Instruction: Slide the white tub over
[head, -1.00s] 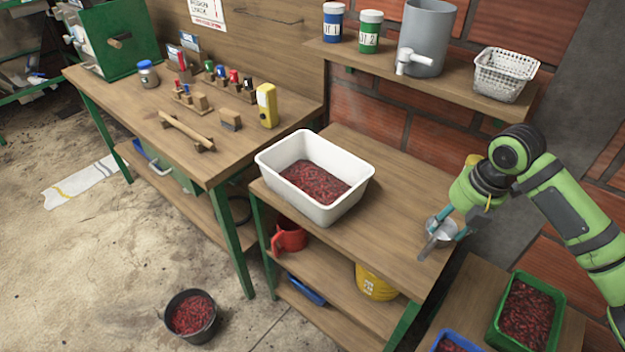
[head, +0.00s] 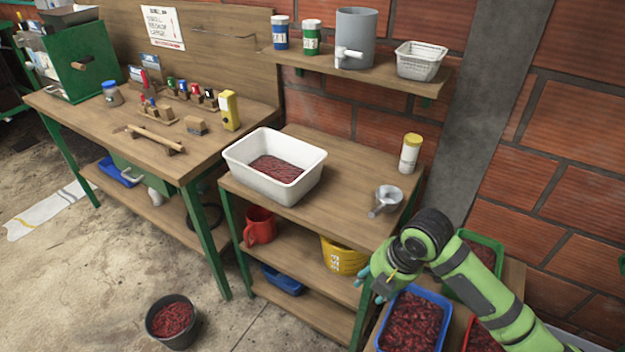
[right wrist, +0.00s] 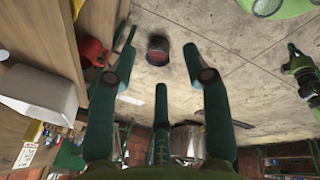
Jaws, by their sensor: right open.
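The white tub (head: 260,184) stands upright on the bench top (head: 345,165), near its left end, with dark red beans inside. It also shows at the left of the right wrist view (right wrist: 38,95). My right gripper (head: 369,284) is low, to the right of the tub and in front of the bench's right end, apart from the tub. Its fingers (right wrist: 165,80) are spread with nothing between them. In the right wrist view, a green arm part of mine, apparently the left gripper (right wrist: 300,66), shows at the right; its jaws are unclear.
A metal scoop (head: 387,198) and a yellow-lidded jar (head: 410,153) are on the bench's right part. The bench top between tub and scoop is clear. A blue crate (head: 414,318) of beans is below right. A taller wooden table (head: 95,105) adjoins on the left.

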